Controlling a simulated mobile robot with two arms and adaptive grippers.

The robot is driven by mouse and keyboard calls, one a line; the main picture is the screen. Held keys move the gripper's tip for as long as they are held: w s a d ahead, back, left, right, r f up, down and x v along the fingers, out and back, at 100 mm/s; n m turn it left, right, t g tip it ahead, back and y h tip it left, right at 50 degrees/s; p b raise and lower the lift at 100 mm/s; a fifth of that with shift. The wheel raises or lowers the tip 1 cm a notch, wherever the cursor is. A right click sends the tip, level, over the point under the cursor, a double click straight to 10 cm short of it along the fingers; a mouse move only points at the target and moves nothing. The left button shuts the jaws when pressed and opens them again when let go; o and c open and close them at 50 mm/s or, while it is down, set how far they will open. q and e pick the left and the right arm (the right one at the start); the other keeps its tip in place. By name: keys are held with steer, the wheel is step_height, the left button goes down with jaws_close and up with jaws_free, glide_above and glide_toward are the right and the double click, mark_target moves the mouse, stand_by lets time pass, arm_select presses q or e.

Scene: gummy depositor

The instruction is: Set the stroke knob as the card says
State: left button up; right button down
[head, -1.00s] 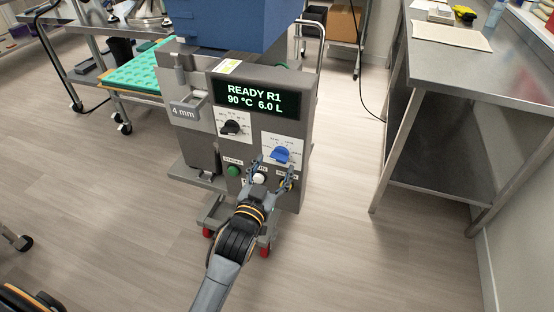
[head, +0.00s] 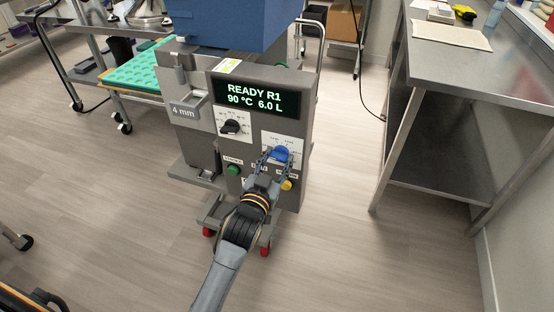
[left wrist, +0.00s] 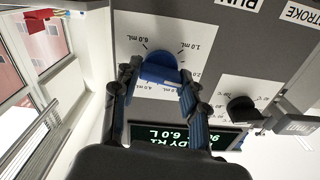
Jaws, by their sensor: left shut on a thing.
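The blue stroke knob (head: 280,154) sits on a white dial plate at the right of the depositor's grey front panel (head: 303,122). My left gripper (head: 276,158) is at the knob, its fingers on either side of it and shut on it. In the left wrist view the blue knob (left wrist: 158,70) lies between the two fingertips (left wrist: 160,77), with markings such as 1.0, 2.0, 4.0 and 6.0 mL around it. Where the knob's pointer stands cannot be told. My right gripper is not in view.
The display (head: 255,95) reads READY R1, 90 °C, 6.0 L. A black knob (head: 230,127), a green button (head: 233,170) and a yellow button (head: 287,185) are close by. A steel table (head: 455,65) stands at right; floor between is clear.

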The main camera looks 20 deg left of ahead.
arm_select(q)
steer(key=shift+m+p, duration=0.5)
steer(key=shift+m, duration=0.2)
steer(key=shift+r+m+p, duration=0.1)
steer(key=shift+m+p, duration=0.5)
steer(key=shift+m, duration=0.6)
steer(key=m+p, duration=0.1)
steer(key=m, duration=0.3)
steer(key=shift+d+m, duration=0.1)
steer(key=shift+m, duration=0.2)
steer(key=m, duration=0.6)
steer(key=shift+f, duration=0.2)
steer(key=m, duration=0.6)
steer(key=shift+f+m+p, duration=0.1)
steer(key=shift+m+p, duration=0.25)
steer(key=shift+m, duration=0.05)
